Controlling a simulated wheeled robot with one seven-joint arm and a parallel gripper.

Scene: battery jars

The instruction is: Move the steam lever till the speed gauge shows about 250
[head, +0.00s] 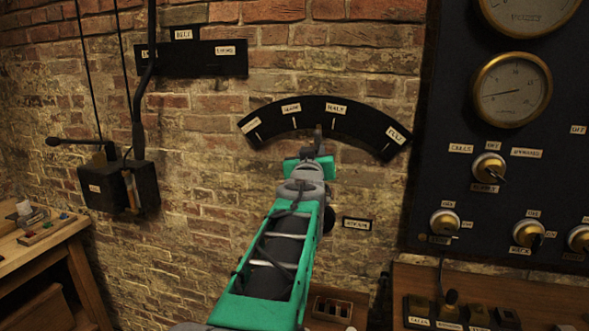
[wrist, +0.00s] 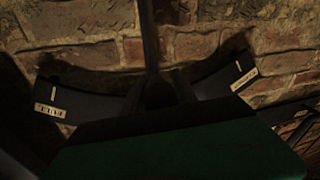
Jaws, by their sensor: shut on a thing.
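The steam lever (head: 318,131) shows only as a short dark tip in front of the black arc plate (head: 270,118), between the second label and HALF, nearer HALF. My gripper (head: 318,148) is at the lever, shut on it; the arm hides most of the lever. In the wrist view the lever (wrist: 150,38) is a dark upright bar rising from between the fingers (wrist: 160,95). The FULL label shows at the left there. A brass gauge (head: 512,90) on the dark panel has its needle pointing left and slightly down. Its name and numbers are too small to read.
A second gauge (head: 527,12) is cut off at the top. Knobs (head: 488,167) sit on the panel at right. A black box with a handle (head: 118,185) hangs on the brick wall at left. A wooden bench (head: 40,245) stands at lower left.

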